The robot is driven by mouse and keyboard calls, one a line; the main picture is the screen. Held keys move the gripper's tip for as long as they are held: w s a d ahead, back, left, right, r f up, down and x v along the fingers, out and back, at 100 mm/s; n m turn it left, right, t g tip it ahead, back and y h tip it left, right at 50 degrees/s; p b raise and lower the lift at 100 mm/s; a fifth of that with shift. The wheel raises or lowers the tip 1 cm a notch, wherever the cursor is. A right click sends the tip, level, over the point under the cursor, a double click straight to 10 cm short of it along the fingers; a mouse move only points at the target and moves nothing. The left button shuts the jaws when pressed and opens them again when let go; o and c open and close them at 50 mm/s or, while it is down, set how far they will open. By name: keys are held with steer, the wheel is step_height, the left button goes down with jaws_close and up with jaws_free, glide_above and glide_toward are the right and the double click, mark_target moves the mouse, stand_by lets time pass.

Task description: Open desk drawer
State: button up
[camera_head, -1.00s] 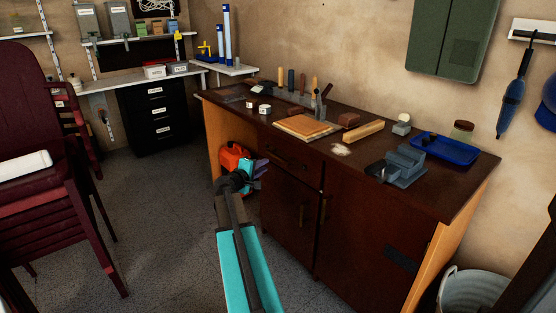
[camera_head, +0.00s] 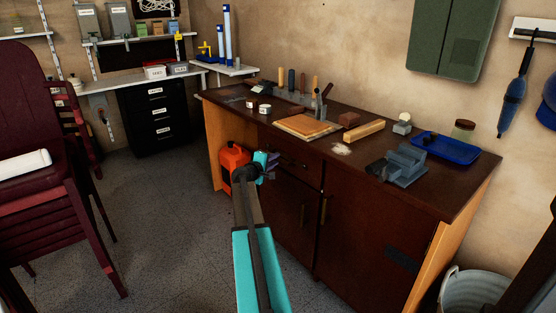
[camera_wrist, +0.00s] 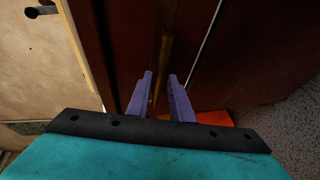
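The dark wooden desk (camera_head: 375,225) stands against the wall. Its drawer (camera_head: 307,171) is under the worktop and looks closed. My gripper (camera_head: 274,165) is at the left end of the drawer front, partly covering it in the head view. In the wrist view its two purple fingers (camera_wrist: 160,95) are apart. A brass-coloured bar, apparently the drawer handle (camera_wrist: 165,45), runs toward the gap between them. I cannot tell whether the fingers touch it.
A cupboard door (camera_head: 290,208) with an upright handle is below the drawer. An orange can (camera_head: 232,160) stands on the floor left of my gripper. Tools and a wooden board (camera_head: 308,127) lie on the worktop. Stacked chairs (camera_head: 50,185) are at left.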

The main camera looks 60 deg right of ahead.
steer(key=shift+x, duration=1.8)
